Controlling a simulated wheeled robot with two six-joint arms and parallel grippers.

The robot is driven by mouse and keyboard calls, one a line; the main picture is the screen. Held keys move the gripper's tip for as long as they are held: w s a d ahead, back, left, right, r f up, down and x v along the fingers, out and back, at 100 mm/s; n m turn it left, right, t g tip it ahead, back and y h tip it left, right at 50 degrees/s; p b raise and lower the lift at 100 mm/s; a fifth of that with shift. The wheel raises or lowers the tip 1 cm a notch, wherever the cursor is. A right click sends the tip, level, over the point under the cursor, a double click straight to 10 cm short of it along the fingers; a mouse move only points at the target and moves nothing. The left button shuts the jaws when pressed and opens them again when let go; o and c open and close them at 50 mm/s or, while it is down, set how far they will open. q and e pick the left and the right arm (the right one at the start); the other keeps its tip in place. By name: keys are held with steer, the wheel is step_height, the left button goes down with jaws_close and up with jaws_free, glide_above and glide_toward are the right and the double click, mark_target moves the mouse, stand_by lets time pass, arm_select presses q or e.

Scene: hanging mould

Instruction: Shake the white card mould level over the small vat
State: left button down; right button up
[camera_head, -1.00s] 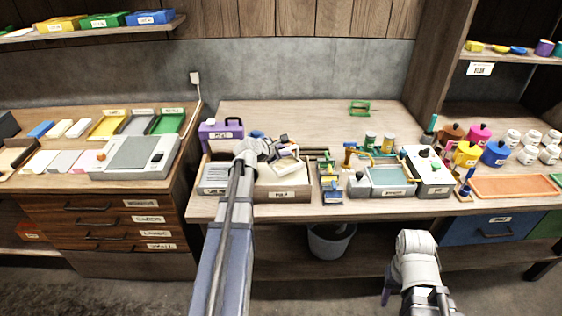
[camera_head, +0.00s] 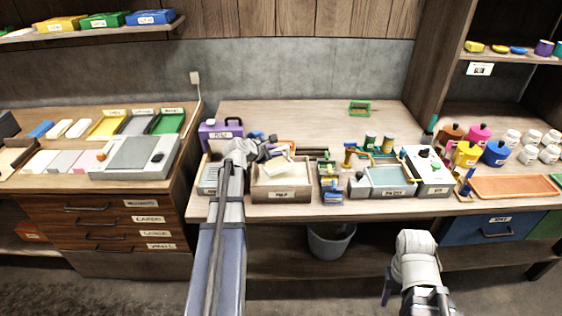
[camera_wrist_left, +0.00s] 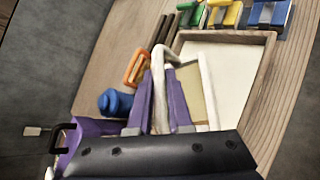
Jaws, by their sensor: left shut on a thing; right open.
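My left gripper (camera_head: 270,150) reaches over the vat labelled PULP (camera_head: 260,194). Its purple fingers (camera_wrist_left: 160,85) are shut on the white card mould (camera_wrist_left: 205,90), around its pale bent handle. The mould has a white frame and a beige face. It overlaps the vat (camera_wrist_left: 268,60), which holds whitish pulp. The mould also shows over the vat in the head view (camera_head: 285,171). Its exact tilt and its gap above the pulp are hard to tell. My right gripper (camera_head: 430,302) is low in front of the bench, its fingers mostly hidden.
A purple MINI box (camera_head: 220,133) and a blue object (camera_wrist_left: 115,102) stand close behind the gripper. A rack of coloured clips (camera_head: 330,184) is right of the vat, then a grey tray (camera_head: 390,181). The back middle of the bench is mostly clear.

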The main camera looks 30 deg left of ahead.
mark_target(285, 164)
arm_select(q)
steer(key=shift+w+d, duration=0.1)
steer(key=shift+d, duration=0.05)
steer(key=shift+w+d, duration=0.45)
steer(key=shift+d, duration=0.3)
steer(key=shift+w+d, duration=0.4)
steer(key=shift+d, duration=0.3)
steer(key=shift+a, duration=0.15)
steer(key=shift+s+a, duration=0.5)
steer(key=shift+a, duration=0.2)
steer(key=shift+r, duration=0.1)
step_height(285, 164, up, 4)
steer(key=p, duration=0.4)
